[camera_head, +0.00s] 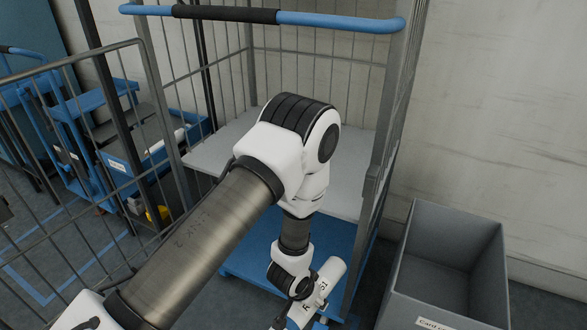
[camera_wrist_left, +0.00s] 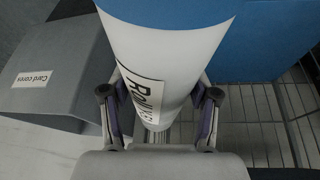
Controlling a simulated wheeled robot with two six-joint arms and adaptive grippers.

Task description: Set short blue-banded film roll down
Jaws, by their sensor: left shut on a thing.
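The film roll (camera_head: 325,284) is white with printed black lettering and is tilted near the bottom centre of the head view. My left gripper (camera_wrist_left: 158,97) is shut on the roll, with one finger on each side. In the left wrist view the roll (camera_wrist_left: 175,55) fills the upper middle, with a blue band at the top edge and a label reading "Roll" and more. In the head view my left arm hides part of the trolley, and the gripper's fingers are mostly hidden at the bottom edge. My right gripper is in neither view.
A wire cage trolley (camera_head: 376,190) with a blue handle, a grey shelf (camera_head: 345,165) and a blue base (camera_head: 255,255) stands behind the arm. A grey bin (camera_head: 455,240) labelled for card cores is at right. Blue carts (camera_head: 95,100) stand at left.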

